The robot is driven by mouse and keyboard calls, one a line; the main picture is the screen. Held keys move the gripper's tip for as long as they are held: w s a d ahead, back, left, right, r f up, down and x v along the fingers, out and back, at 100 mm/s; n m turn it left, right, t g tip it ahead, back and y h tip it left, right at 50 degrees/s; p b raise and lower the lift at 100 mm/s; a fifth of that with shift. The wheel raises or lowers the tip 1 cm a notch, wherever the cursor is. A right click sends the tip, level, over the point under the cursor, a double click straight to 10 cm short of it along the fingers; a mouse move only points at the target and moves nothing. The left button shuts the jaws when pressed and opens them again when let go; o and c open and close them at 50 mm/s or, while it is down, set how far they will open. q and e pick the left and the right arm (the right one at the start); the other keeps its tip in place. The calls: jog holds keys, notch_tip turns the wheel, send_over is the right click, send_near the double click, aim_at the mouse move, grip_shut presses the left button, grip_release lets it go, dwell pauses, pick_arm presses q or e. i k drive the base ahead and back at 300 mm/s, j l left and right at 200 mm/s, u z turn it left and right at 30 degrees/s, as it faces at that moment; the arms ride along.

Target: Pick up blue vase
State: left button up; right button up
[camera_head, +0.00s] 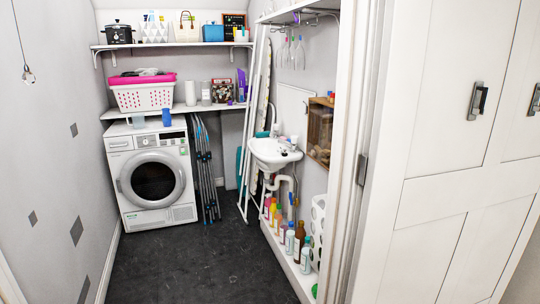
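A small blue cylinder (166,116), which looks like the blue vase, stands upright on the front top of the white dryer (152,176), right of its middle. A paler grey-blue object (138,122) stands to its left on the same top; I cannot tell what it is. Neither of my grippers is in view, so nothing shows as held.
A shelf (125,112) above the dryer carries a pink and white laundry basket (144,94). Folded blue-framed racks (206,168) lean right of the dryer. A sink (274,153) and low bottle shelf (290,262) line the right. The dark floor (195,265) is clear.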

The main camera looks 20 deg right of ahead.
aim_at(167, 120)
jog(key=z, duration=0.15)
jog(key=i, duration=3.95)
jog(key=i+u, duration=0.1)
jog(key=i, duration=0.7)
jog(key=i+l+u, duration=0.1)
jog(key=i, duration=0.7)
